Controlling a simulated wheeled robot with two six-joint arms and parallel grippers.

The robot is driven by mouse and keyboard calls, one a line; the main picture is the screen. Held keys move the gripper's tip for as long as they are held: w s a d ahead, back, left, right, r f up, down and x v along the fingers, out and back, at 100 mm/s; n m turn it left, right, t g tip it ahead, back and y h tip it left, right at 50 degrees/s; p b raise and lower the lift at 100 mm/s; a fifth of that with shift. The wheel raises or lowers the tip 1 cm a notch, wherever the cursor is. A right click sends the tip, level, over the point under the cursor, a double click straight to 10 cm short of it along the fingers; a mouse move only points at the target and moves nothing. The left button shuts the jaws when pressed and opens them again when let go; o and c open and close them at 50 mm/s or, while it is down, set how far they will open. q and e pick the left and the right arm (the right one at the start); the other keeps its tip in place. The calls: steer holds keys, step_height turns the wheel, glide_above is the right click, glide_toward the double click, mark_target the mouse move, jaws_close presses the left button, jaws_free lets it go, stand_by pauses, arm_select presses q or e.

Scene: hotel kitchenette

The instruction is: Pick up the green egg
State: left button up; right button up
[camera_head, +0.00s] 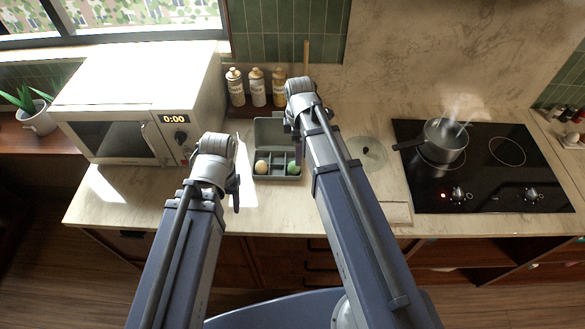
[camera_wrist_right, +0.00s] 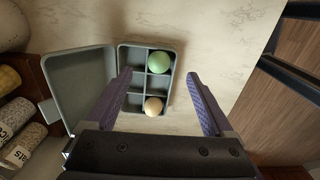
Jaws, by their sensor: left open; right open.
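A green egg (camera_head: 293,169) sits in the right part of a grey divided egg box (camera_head: 278,178) on the counter. A cream egg (camera_head: 261,167) sits in its left part. In the right wrist view the green egg (camera_wrist_right: 159,62) lies in a corner compartment at the far end, with the cream egg (camera_wrist_right: 153,106) nearer. My right gripper (camera_wrist_right: 160,77) is open and empty above the box, its fingers on either side of it and the green egg just beyond the tips. My left gripper (camera_head: 235,190) is open and empty, left of the box.
The box's open lid (camera_wrist_right: 80,88) stands beside the compartments. A microwave (camera_head: 140,105) is at left, and several bottles (camera_head: 257,88) stand behind the box.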

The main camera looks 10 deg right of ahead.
mark_target(294, 163)
arm_select(q)
steer(key=shift+f+b, duration=3.45)
steer(key=shift+f, duration=0.3)
arm_select(e)
steer(key=shift+w+a+f, duration=0.1)
steer(key=shift+a+f, duration=0.1)
steer(key=shift+f, duration=1.05)
steer(key=shift+a+f, duration=0.2)
steer(key=shift+f, duration=1.05)
steer(key=shift+w+a+f, duration=0.1)
steer(key=shift+a+f, duration=0.1)
steer(key=shift+f, duration=1.05)
arm_select(q)
steer(key=shift+r, duration=0.15)
arm_select(e)
steer(key=shift+r, duration=0.1)
steer(key=shift+c, duration=0.3)
steer(key=c, duration=0.8)
steer(key=shift+r, duration=0.1)
